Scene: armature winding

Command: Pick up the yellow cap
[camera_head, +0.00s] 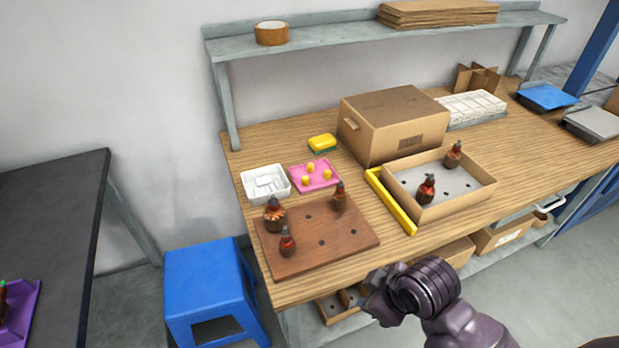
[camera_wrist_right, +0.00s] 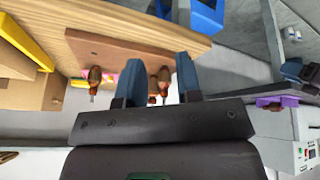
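Three small yellow caps (camera_head: 327,174) stand on a pink tray (camera_head: 314,185) on the wooden table, behind the brown board. My right gripper (camera_head: 373,302) is in front of the table's front edge, well apart from the caps. In the right wrist view, its two blue fingers (camera_wrist_right: 160,78) are spread with nothing between them. A bit of the pink tray (camera_wrist_right: 108,80) shows there beside the left finger; I cannot make out the caps clearly.
The brown board (camera_head: 318,238) holds three armatures, between the gripper and the pink tray. A white tray (camera_head: 266,183) is left of the pink tray, a yellow-green sponge (camera_head: 322,143) behind it. A cardboard tray (camera_head: 456,204) with two armatures and a yellow bar (camera_head: 391,201) stand right.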

